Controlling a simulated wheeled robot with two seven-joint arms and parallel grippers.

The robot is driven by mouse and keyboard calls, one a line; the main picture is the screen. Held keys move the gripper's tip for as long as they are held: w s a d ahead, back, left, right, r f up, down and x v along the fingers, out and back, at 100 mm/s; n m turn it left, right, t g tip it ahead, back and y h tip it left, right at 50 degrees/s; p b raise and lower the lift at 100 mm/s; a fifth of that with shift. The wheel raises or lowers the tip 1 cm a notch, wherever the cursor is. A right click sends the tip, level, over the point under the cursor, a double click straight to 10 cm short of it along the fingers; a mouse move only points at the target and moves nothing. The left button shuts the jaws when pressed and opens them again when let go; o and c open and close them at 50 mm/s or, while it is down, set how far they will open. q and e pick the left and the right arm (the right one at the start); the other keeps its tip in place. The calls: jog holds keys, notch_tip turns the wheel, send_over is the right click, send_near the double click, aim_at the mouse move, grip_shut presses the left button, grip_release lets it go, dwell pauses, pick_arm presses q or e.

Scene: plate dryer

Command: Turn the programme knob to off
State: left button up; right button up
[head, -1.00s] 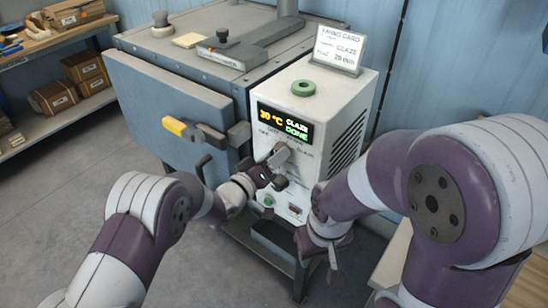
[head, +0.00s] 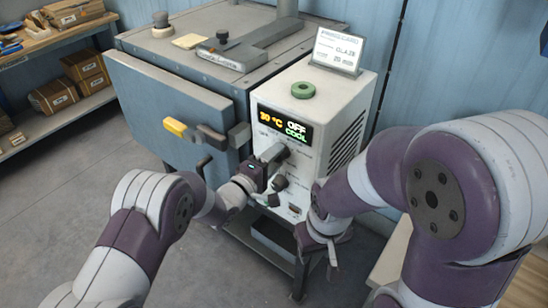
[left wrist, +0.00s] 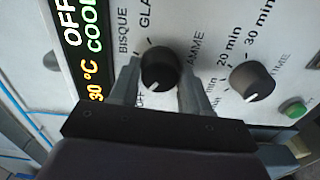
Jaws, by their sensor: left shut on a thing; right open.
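The programme knob (left wrist: 160,69) is a dark round knob on the white control box (head: 340,95). In the left wrist view its white pointer line points down-left, towards the partly hidden OFF mark. My left gripper (head: 270,156) is shut on the knob, one finger on each side, seen also in the left wrist view (left wrist: 161,88). The fingers mostly hide the knob in the head view. The display (head: 285,124) reads 30 °C, OFF and COOL. My right gripper (head: 332,250) is open and empty, low in front of the box's right side.
A time knob (left wrist: 252,81) and a green button (left wrist: 292,107) sit beside the programme knob. A card (head: 338,49) and green ring (head: 303,90) are on the box.

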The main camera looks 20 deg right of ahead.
pick_arm(q)
jog(key=shift+f+n, duration=0.15)
jog(key=shift+n, duration=0.25)
jog(key=o, duration=1)
jog(key=shift+o, duration=0.2)
jog(key=b+v, duration=0.1)
jog(key=v, duration=1.1)
jog(key=shift+s+a, duration=0.2)
jog(key=shift+s, duration=0.1)
